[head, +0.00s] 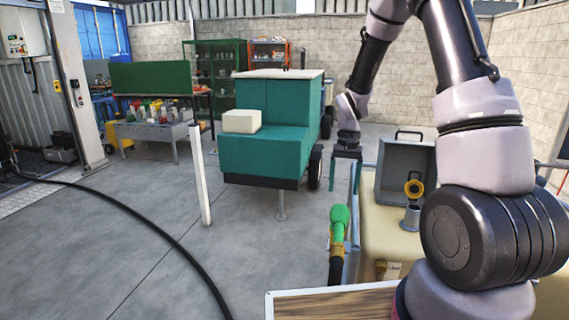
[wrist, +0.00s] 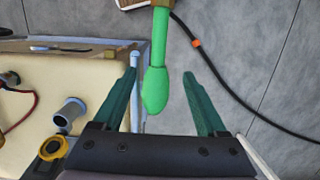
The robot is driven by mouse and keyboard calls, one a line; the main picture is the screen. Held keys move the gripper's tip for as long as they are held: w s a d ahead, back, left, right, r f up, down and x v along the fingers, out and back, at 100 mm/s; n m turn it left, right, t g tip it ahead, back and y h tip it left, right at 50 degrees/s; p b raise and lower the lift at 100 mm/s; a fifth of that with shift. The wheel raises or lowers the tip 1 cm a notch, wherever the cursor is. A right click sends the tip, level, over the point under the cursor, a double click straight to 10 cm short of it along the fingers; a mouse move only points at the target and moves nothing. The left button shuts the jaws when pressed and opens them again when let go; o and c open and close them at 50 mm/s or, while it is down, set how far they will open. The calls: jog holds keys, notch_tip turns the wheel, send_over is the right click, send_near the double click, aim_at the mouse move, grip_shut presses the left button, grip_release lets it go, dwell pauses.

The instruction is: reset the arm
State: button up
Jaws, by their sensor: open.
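My arm reaches forward from the right side of the head view and bends down to my gripper (head: 346,168). In the wrist view my gripper (wrist: 160,103) has its two green fingers spread apart. In the wrist view the green nozzle (wrist: 157,70) lies in line with the space between the fingers. No finger appears to touch it, and its height relative to the fingers is hard to tell.
A cream tank (head: 390,203) carries an open grey box (head: 405,165), a filler neck and a yellow-ringed cap (head: 414,188). A teal trailer (head: 268,135) and a white post (head: 200,175) stand left. A black hose (head: 150,230) crosses the floor. Open floor lies at left.

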jog(key=s+r+t, duration=0.2)
jog(key=s+r, duration=0.1)
jog(key=r, duration=0.6)
jog(key=s+r+t, duration=0.2)
jog(key=s+r, duration=0.1)
jog(key=r, duration=0.6)
jog(key=s+r+t+y, duration=0.1)
jog(key=s+r+t, duration=0.3)
jog(key=s+r, duration=0.6)
jog(key=s+d, duration=0.1)
jog(key=s, duration=0.1)
jog(key=shift+s+r+m+t, duration=0.3)
jog(key=shift+s+r+t, duration=0.05)
jog(key=shift+r+t, duration=0.05)
